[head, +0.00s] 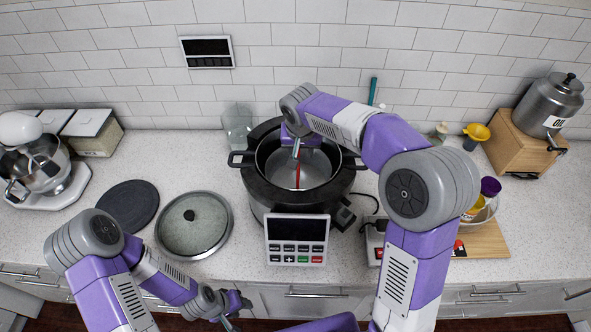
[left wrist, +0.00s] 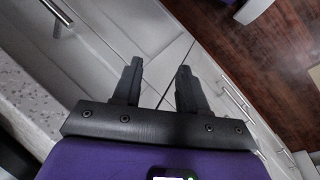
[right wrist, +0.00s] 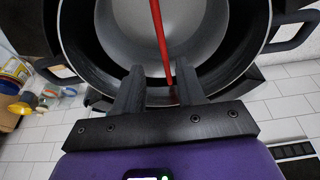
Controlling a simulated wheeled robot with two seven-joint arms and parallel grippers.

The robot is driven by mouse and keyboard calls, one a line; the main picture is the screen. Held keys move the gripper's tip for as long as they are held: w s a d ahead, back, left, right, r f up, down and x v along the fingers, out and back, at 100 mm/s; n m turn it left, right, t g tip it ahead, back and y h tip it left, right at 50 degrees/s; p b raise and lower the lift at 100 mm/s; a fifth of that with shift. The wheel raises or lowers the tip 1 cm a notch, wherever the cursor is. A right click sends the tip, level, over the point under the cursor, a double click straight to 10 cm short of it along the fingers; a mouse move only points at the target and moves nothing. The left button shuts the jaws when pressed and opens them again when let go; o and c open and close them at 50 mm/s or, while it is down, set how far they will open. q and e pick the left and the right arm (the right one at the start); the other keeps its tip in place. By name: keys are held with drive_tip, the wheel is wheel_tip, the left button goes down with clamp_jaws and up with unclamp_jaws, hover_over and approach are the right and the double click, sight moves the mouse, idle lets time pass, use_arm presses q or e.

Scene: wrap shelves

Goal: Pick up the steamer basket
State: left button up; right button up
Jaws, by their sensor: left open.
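I cannot clearly make out a steamer basket. A dark, two-handled pot (head: 318,205) sits in a black cooker (head: 257,200) at the middle of the counter. A thin red rod (head: 298,177) stands in the pot; it also shows in the right wrist view (right wrist: 160,35). My right gripper (head: 297,150) is over the far part of the pot. Its fingers (right wrist: 158,70) look open, apart on either side of the rod's line; contact with the rod is unclear. My left gripper (head: 238,308) is open and empty, low in front of the counter; its fingers show in its wrist view (left wrist: 158,68).
A glass lid (head: 195,228) and a dark round plate (head: 128,205) lie left of the cooker. A control panel (head: 297,238) stands in front. A mixer (head: 35,165) is far left, a metal oil container (head: 550,105) far right. My right arm crosses the counter's right-middle.

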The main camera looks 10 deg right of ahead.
drive_tip(key=x, duration=0.5)
drive_tip(key=shift+w+a+f, duration=0.2)
drive_tip(key=shift+a+f, duration=0.05)
drive_tip(key=shift+f, duration=0.1)
drive_tip(key=shift+w+f, duration=0.1)
drive_tip(key=shift+f, duration=0.1)
drive_tip(key=shift+f, duration=0.25)
clamp_jaws()
idle(1.5)
